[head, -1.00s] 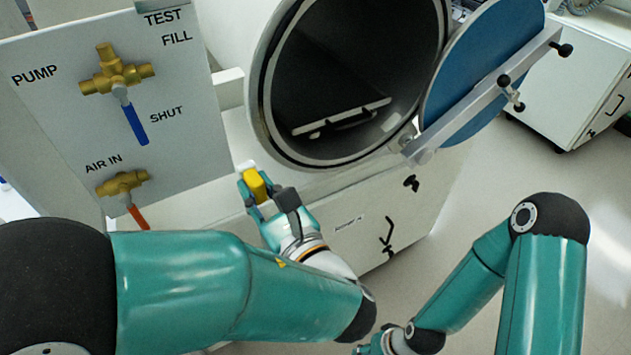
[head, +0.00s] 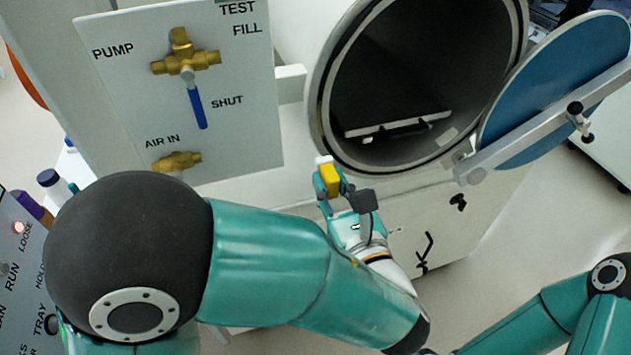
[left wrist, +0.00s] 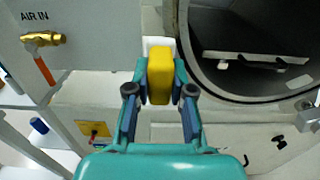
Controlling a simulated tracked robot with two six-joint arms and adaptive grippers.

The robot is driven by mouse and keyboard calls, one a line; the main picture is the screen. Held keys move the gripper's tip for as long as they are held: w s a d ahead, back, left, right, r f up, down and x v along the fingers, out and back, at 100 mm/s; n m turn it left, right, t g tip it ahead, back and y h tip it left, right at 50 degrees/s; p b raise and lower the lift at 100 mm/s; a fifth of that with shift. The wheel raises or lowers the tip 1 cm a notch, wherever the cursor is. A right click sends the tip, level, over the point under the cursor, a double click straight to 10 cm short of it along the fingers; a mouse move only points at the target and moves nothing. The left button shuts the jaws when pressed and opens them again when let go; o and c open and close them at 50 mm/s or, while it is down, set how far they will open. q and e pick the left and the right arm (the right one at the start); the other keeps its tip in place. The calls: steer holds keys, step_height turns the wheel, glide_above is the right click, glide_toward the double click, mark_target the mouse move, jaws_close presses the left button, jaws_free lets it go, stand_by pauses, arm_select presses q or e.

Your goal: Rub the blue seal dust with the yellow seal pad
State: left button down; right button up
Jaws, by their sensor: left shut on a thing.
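My left gripper (head: 330,190) is shut on the yellow seal pad (head: 331,180), a yellow block with a white part at its far end. The pad also shows between the fingers in the left wrist view (left wrist: 160,77). In the head view it appears just below and left of the round port's metal rim (head: 318,110). I cannot tell whether it touches anything. The port stands open, with its blue-faced round door (head: 565,90) swung to the right. I cannot make out any blue dust on the rim or door. My right gripper is out of view.
A valve panel (head: 235,130) with brass valves and a blue handle (head: 196,108) stands left of the port. An orange-red handle (left wrist: 45,70) shows in the left wrist view. A tray (head: 398,124) lies inside the dark chamber. Bottles and a control panel (head: 20,240) are at far left.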

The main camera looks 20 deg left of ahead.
arm_select(q)
steer(key=shift+x, duration=2.85)
steer(key=shift+x, duration=1.15)
